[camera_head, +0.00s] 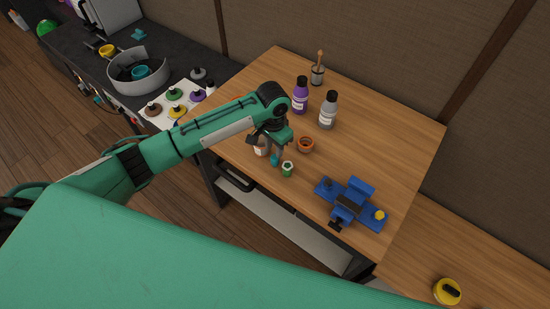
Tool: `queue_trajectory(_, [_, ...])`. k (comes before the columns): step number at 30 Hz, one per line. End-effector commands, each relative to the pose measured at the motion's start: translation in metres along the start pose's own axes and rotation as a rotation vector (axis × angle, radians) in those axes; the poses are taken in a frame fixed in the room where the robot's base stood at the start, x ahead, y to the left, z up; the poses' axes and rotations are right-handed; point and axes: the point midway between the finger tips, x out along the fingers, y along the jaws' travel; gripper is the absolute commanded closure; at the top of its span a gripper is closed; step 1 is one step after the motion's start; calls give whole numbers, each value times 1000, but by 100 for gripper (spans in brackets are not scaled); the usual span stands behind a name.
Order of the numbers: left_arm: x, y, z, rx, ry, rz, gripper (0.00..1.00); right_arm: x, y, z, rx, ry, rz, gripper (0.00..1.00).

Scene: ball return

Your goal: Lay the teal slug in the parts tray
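My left gripper (274,153) points down over the wooden table, near its front left edge. A small teal piece (275,161), which looks like the teal slug, shows right at its fingertips. The fingers are too small and overlapped to tell whether they are closed on it. A white jar with an orange-red mark (261,150) is partly hidden behind the gripper. No tray can be made out for certain; a round grey walled container (118,77) with a teal cup (141,72) inside stands on the dark counter. My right gripper is not in view.
Close to the gripper are a small green-and-white jar (287,169) and a brown pot (305,145). A purple bottle (300,98) and a grey bottle (328,112) stand behind. A blue vise (348,203) is at the front right. The table's right rear is clear.

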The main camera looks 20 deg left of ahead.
Motion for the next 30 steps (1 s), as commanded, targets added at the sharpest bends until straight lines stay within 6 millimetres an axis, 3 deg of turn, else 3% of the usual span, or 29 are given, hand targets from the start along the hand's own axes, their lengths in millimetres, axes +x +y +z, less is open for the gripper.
queue_trajectory(4, [18,0,0,-1,-2,1,69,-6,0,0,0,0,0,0])
queue_trajectory(11, [32,0,-1,-1,-1,0,69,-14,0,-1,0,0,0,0])
queue_trajectory(21, [73,-1,-2,1,-1,0,69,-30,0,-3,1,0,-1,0])
queue_trajectory(29, [77,-1,-3,1,1,0,69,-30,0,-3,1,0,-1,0])
queue_trajectory(30, [77,-1,-3,1,1,0,75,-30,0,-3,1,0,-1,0])
